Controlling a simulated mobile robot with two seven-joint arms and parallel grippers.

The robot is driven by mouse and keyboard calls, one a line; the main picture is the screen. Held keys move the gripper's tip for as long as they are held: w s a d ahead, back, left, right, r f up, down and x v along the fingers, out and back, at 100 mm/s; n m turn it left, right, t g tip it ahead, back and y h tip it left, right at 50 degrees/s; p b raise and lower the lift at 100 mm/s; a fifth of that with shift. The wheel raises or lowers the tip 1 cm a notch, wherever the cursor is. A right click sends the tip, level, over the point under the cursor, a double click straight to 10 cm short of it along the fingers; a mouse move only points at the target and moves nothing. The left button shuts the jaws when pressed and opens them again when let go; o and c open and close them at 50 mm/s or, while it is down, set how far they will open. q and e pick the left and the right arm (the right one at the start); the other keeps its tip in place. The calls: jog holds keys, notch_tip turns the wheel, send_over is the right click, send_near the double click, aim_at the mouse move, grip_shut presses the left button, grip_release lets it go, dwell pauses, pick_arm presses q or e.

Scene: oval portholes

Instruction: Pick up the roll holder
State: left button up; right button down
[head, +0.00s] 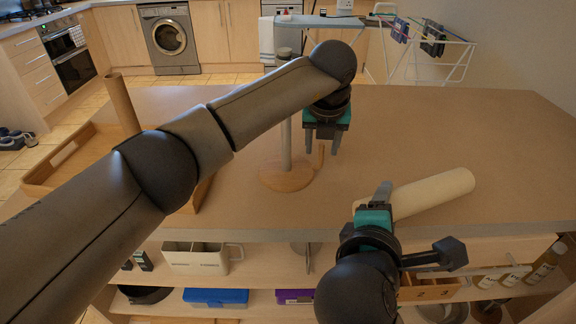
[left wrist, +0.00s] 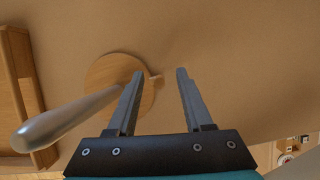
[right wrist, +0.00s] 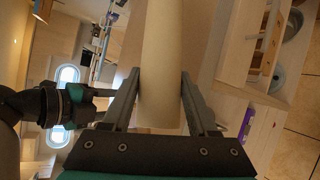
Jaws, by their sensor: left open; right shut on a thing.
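The roll holder has a round wooden base (head: 287,176) and an upright pale post (head: 286,145), and stands on the table. A small wooden piece (head: 321,157) sticks out at its right edge. My left gripper (head: 321,147) is open and empty, just right of the post. In the left wrist view, the post (left wrist: 70,118) lies left of both fingers, and one finger overlaps the base (left wrist: 104,72). My right gripper (head: 372,203) is shut on a cream roll (head: 435,193), also between its fingers in the right wrist view (right wrist: 162,65). My left arm hides part of the table.
A wooden tray (head: 60,160) with an upright brown tube (head: 122,104) stands at the left. The table's front edge (head: 270,236) is close, with shelves below holding a white caddy (head: 195,260) and a blue box (head: 215,297). The table's back right is clear.

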pick_arm(q)
jog(key=shift+w+f, duration=0.1)
jog(key=shift+f, duration=0.1)
jog(key=shift+c, duration=0.4)
grip_shut()
dwell(0.9)
